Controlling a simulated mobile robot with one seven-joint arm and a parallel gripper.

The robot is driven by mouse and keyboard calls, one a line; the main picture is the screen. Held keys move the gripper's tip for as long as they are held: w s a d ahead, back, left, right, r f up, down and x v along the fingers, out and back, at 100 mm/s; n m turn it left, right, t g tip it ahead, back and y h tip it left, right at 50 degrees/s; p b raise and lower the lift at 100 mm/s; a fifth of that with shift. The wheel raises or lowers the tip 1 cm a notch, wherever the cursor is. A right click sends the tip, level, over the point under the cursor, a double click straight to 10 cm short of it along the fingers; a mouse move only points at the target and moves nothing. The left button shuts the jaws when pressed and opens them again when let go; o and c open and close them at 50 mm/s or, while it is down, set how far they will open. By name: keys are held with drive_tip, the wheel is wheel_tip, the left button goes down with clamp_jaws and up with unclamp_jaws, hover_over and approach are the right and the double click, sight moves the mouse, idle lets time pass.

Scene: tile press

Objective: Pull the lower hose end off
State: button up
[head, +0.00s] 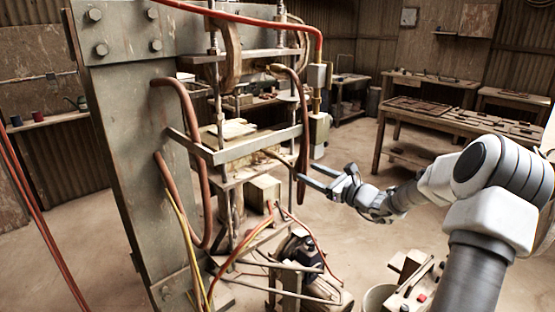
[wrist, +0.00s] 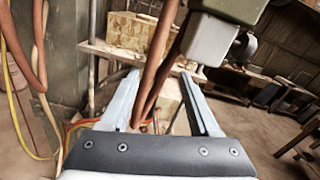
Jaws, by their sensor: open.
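A red-brown hose (head: 304,125) hangs in a long loop in front of the press frame, beside my gripper (head: 306,174). Its lower part bends close to my fingertips. In the wrist view, the hose (wrist: 157,62) shows as two strands, passing down between the fingers of my gripper (wrist: 159,76). The fingers are open, with gaps to the hose in that picture. I cannot make out the lower hose end or its fitting clearly.
The grey steel press column (head: 138,150) stands at the left with other thick hoses (head: 198,150). A crossbar (head: 245,147) lies just left of my gripper. A grey box (wrist: 209,39) is close at upper right in the wrist view. A workbench (head: 455,118) stands at the back right.

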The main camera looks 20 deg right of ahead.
sight(277, 158)
drive_tip(key=p+x, duration=0.1)
drive_tip(key=x, duration=1.3)
clamp_jaws()
idle(0.9)
